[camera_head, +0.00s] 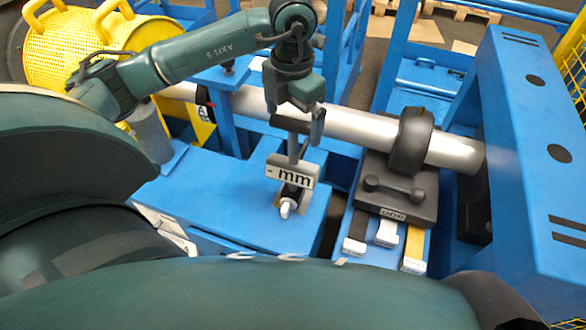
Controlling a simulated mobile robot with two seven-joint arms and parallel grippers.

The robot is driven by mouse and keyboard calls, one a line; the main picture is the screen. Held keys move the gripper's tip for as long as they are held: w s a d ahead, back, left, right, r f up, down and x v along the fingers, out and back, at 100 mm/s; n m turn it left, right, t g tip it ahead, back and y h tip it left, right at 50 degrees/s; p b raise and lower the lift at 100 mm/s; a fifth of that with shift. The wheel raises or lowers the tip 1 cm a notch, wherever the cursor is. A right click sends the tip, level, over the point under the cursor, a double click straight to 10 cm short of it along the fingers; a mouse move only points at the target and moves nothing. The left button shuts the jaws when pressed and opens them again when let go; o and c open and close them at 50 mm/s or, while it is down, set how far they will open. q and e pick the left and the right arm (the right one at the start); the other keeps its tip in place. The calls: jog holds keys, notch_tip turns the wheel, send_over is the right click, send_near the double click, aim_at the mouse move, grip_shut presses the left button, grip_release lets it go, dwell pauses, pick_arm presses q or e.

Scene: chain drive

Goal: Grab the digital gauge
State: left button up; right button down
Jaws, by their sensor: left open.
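The digital gauge (291,172) has a pale display face reading "- mm" and stands above the blue block near the middle of the view. A grey stem rises from it, and a white-tipped part shows below it. My left gripper (297,125) points down just above the gauge, with its jaws open. The gauge's stem appears between or just behind the fingers; I cannot tell whether they touch it. My right gripper does not show.
A thick grey shaft (362,129) runs behind the gauge through a black bearing (410,142). A blue machine frame (520,130) stands at the right. Several small blocks (387,233) lie in front of the bearing. A yellow drum (70,50) is at upper left.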

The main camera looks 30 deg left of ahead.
aim_at(294, 132)
pick_arm(q)
notch_tip(294, 132, down, 4)
jog(key=shift+w+d+f, duration=0.1)
jog(key=shift+d, duration=0.05)
jog(key=shift+c, duration=0.3)
jog(key=c, duration=2.1)
grip_shut()
jog(key=shift+w, duration=0.1)
